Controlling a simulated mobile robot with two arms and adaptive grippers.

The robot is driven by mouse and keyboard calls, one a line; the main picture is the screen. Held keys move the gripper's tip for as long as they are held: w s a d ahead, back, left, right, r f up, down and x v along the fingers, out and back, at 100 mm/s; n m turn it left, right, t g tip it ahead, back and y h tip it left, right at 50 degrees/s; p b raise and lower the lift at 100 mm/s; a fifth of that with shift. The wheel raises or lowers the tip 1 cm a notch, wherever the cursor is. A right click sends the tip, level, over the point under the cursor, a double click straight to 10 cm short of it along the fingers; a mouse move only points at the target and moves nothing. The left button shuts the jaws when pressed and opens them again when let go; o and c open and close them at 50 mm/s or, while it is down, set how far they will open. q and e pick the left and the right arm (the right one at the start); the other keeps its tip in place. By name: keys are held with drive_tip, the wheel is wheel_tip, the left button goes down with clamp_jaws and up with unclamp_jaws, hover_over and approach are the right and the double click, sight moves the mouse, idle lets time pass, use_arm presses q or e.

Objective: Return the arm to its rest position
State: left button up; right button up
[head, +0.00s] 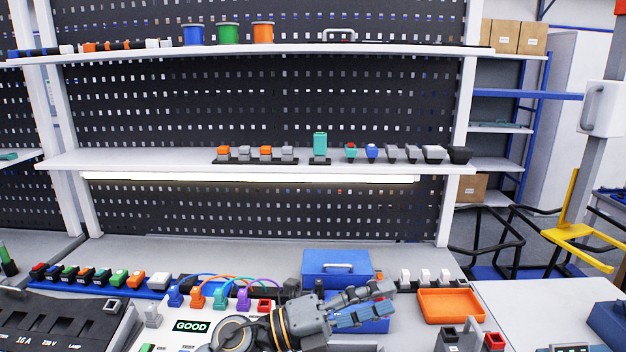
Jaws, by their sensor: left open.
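My left gripper (378,303) is in the lower middle of the head view, at the end of my grey arm (300,322) with its orange band. It points to the right and is open, and I see nothing between its fingers. It is above the workbench, in front of the blue toolbox (336,264), and hides part of the blue item behind it. I cannot tell how high above the bench it is. My right gripper is not in view.
An orange tray (458,305) lies right of the gripper. A panel with a GOOD display (192,326) and several coloured connectors with cables (220,294) are at its left. A shelf (150,160) with small parts spans the back. The bench right of the tray (540,300) has clear room.

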use_arm(q)
drive_tip(key=w+a+f+n+t+y, duration=0.25)
drive_tip(key=a+n+t+y, duration=0.45)
drive_tip(key=n, duration=0.5)
drive_tip(key=w+a+f+n+t+y, duration=0.25)
drive_tip(key=a+n+t+y, duration=0.25)
drive_tip(key=a+n+t, duration=0.55)
drive_tip(key=s+a+f+n+g+y, duration=0.3)
drive_tip(key=a+f+n+y, duration=0.15)
drive_tip(key=f, duration=0.25)
drive_tip(key=s+a+f+n+g+y, duration=0.2)
drive_tip(key=a+f+n+g+y, duration=0.25)
drive_tip(key=f, duration=0.25)
drive_tip(key=s+a+f+n+g, duration=0.1)
drive_tip(key=s+f+g, duration=0.2)
drive_tip(key=s+f, duration=0.35)
drive_tip(key=s+a+f+n+g+h, duration=0.15)
drive_tip(key=s+f+g, duration=0.25)
drive_tip(key=s, duration=0.6)
drive_tip(key=s+a+f+n+g+y, duration=0.1)
drive_tip(key=s+f+n+g, duration=0.15)
drive_tip(key=s+f, duration=0.4)
wheel_tip(320, 180, down, 22)
drive_tip(key=s+f+g, duration=0.1)
drive_tip(key=s+g, duration=0.1)
drive_tip(key=s+a+f+m+g, duration=0.1)
drive_tip(key=s+a+f, duration=0.2)
drive_tip(key=s+f, duration=1.3)
drive_tip(key=shift+s+f, duration=0.15)
drive_tip(key=shift+s, duration=0.55)
